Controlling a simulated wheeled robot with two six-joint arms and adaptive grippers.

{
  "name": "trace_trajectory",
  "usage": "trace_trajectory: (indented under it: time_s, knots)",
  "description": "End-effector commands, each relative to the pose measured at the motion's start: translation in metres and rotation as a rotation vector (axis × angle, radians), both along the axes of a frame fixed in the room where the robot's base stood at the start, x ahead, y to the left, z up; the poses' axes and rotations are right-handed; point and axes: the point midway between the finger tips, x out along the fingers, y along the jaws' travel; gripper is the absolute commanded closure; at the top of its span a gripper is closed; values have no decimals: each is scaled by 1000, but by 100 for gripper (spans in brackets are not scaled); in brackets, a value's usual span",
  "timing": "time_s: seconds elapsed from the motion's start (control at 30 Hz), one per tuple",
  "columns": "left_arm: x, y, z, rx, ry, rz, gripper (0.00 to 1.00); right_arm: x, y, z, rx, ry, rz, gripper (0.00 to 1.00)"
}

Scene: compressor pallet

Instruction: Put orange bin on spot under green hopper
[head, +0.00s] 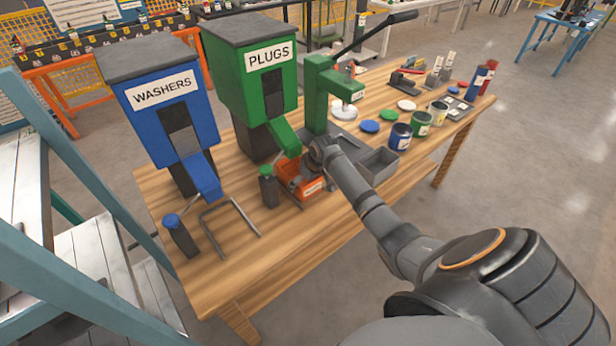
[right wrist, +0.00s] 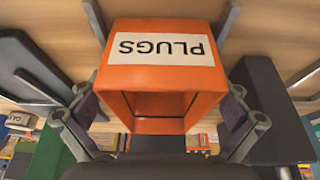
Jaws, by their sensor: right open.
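The orange bin (head: 296,187) stands on the wooden table just in front of and below the chute of the green hopper (head: 257,85). My right gripper (head: 315,155) is at the bin, reaching in from the right; its fingertips are hard to make out there. In the right wrist view the orange bin (right wrist: 160,75) shows its PLUGS label upside down. The open fingers of the right gripper (right wrist: 160,118) lie on either side of it; contact is not clear. Grey metal bars (right wrist: 228,20) flank the bin. My left gripper is not in view.
The blue washers hopper (head: 165,110) stands left, with an empty metal guide (head: 232,228) below. A green-capped bottle (head: 268,188) is close left of the bin. A green press (head: 318,95) and a grey tray (head: 378,165) stand right. Cans (head: 400,137) are farther right.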

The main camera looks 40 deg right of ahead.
Motion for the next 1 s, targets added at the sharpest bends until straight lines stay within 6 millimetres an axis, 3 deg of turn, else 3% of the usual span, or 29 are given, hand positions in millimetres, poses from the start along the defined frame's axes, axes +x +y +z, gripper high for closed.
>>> trace_trajectory:
  time_s: [0.3,0.5,1.0]
  knots:
    - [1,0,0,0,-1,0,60,-28,-4,70,-5,-2,2,0]
    - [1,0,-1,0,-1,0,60,-40,-4,98,-4,-1,2,0]
    - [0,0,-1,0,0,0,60,-43,-3,104,0,1,1,0]
